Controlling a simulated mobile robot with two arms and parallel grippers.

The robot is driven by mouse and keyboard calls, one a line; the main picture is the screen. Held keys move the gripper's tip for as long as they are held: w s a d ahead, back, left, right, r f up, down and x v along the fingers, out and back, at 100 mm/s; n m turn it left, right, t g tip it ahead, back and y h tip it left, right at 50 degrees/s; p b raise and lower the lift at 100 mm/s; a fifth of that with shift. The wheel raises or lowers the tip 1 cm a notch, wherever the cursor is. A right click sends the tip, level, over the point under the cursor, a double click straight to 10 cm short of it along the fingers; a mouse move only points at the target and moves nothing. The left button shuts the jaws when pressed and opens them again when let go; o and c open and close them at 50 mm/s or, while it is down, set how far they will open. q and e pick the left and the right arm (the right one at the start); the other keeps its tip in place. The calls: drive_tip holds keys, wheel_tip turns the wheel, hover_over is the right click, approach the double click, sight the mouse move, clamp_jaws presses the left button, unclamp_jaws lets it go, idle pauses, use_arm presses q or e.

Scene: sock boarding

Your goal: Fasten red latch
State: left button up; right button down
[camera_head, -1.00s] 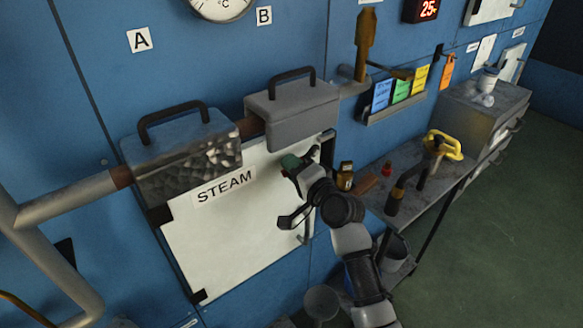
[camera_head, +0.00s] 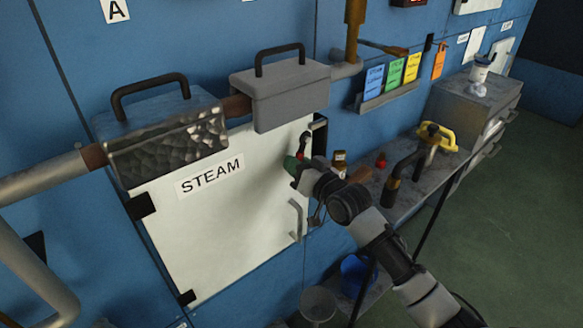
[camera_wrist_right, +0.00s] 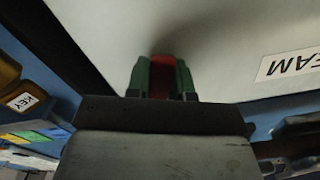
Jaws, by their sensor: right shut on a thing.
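The white STEAM door (camera_head: 222,235) lies flat against the blue wall in the head view. The red latch (camera_wrist_right: 161,77) shows in the right wrist view between the green fingertips of my right gripper (camera_wrist_right: 163,78). My right gripper (camera_head: 295,165) is shut on it near the door's upper right edge. The fingers and wrist hide most of the latch, so I cannot tell whether it is engaged. My left gripper is not in view.
A door handle (camera_head: 297,220) is below my right gripper. Grey pipe covers (camera_head: 290,100) hang above the door. A shelf (camera_head: 415,195) at the right holds small bottles and a yellow-handled valve (camera_head: 437,136). A blue bucket (camera_head: 356,275) stands below.

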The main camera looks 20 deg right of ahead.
drive_tip(key=shift+w+d+f+n+b, duration=0.15)
drive_tip(key=shift+d+n, duration=0.25)
drive_tip(key=shift+n, duration=0.3)
drive_tip(key=shift+w+d+n+b, duration=0.15)
drive_tip(key=shift+d+n, duration=0.2)
drive_tip(key=shift+n, duration=0.35)
drive_tip(key=shift+w+d+f+n, duration=0.15)
drive_tip(key=shift+d+n, duration=0.25)
drive_tip(key=shift+n, duration=0.3)
drive_tip(key=c, duration=1)
unclamp_jaws()
drive_tip(key=shift+s, duration=0.1)
drive_tip(key=shift+b+v, duration=0.8)
drive_tip(key=shift+v, duration=4.55)
drive_tip(key=shift+r, duration=0.1)
